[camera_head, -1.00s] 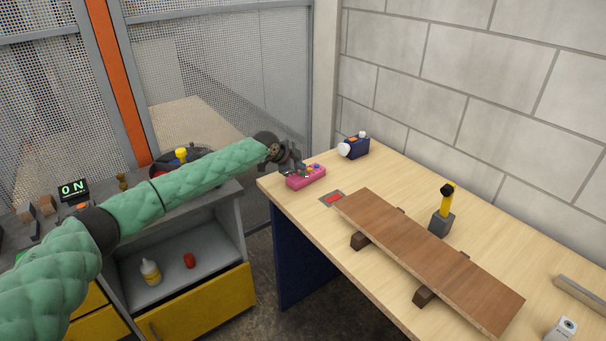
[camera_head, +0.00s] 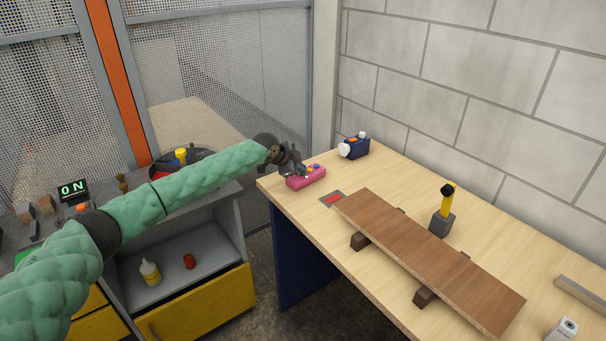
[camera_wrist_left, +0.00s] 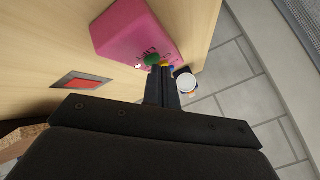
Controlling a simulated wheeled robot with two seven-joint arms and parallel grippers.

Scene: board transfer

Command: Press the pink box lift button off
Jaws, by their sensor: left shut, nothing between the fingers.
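The pink box (camera_head: 309,179) sits at the left corner of the wooden table, with small coloured buttons on its top. It also shows in the left wrist view (camera_wrist_left: 128,32), with a green button (camera_wrist_left: 151,59), blue and yellow parts and dark lettering. My left gripper (camera_head: 300,174) is shut and empty, with its fingertips right over the box's top. In the left wrist view the fingertips (camera_wrist_left: 162,72) are beside the green button and partly cover the others. I cannot tell whether they touch a button. My right gripper is not in view.
A brown board (camera_head: 430,260) rests on dark blocks on the table (camera_head: 365,310). A red-centred plate (camera_head: 332,198), a blue device (camera_head: 355,147) and a yellow-handled tool (camera_head: 446,205) are nearby. At left, a display (camera_head: 73,188) reads ON above a grey cabinet (camera_head: 228,225).

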